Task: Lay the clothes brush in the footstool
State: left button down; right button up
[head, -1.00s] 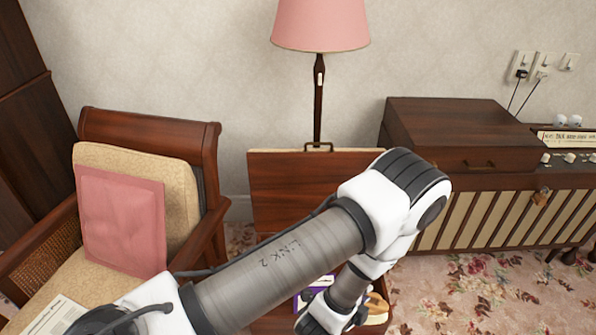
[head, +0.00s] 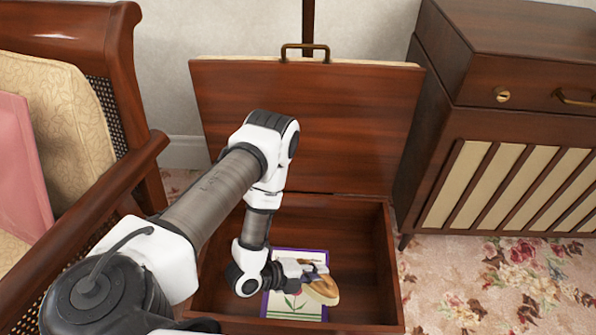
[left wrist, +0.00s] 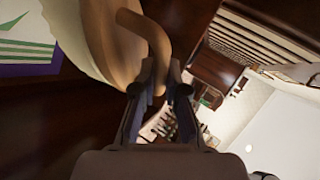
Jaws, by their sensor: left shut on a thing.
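The footstool (head: 345,210) is an open wooden box with its lid (head: 310,120) raised at the back. My left gripper (head: 312,273) is inside the outline of the box and shut on the clothes brush (head: 325,292), a tan wooden brush. In the left wrist view the brush (left wrist: 112,45) has a curved wooden handle that runs to between my fingertips (left wrist: 166,88). I cannot tell whether the brush touches the box floor. My right gripper is not in view.
A purple-edged booklet (head: 282,300) with a green plant picture lies in the box, partly behind my gripper. An armchair (head: 125,120) stands close at left, a slatted wooden cabinet (head: 500,190) at right. Floral carpet (head: 490,280) is clear at front right.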

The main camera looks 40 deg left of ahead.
aim_at(307, 286)
pick_arm(q)
jog(key=shift+m+g+h, duration=0.3)
jog(key=shift+m+h, duration=0.1)
jog(key=shift+h, duration=0.1)
jog(key=f+b, duration=0.1)
jog(key=f, duration=0.1)
jog(key=s+f, duration=0.1)
jog(key=f, duration=0.1)
jog(key=a+f+b, duration=0.1)
jog(key=f, duration=0.1)
jog(key=shift+s+b, duration=0.3)
jog(key=shift+s, duration=0.3)
jog(key=shift+r, duration=0.15)
jog(key=w+d+f+b, duration=0.1)
jog(key=w+d+b, duration=0.1)
jog(key=w+b, duration=0.1)
jog(key=w+d+f+b, duration=0.2)
jog(key=w+b, duration=0.1)
jog(key=w, duration=0.3)
jog(key=w+d+f+b, duration=0.2)
jog(key=w+d+b, duration=0.1)
jog(key=w+b, duration=0.1)
jog(key=shift+w+d+f, duration=0.1)
jog(key=shift+w+f, duration=0.05)
jog(key=shift+w, duration=0.5)
jog(key=shift+r, duration=0.2)
jog(key=c, duration=1.2)
grip_release()
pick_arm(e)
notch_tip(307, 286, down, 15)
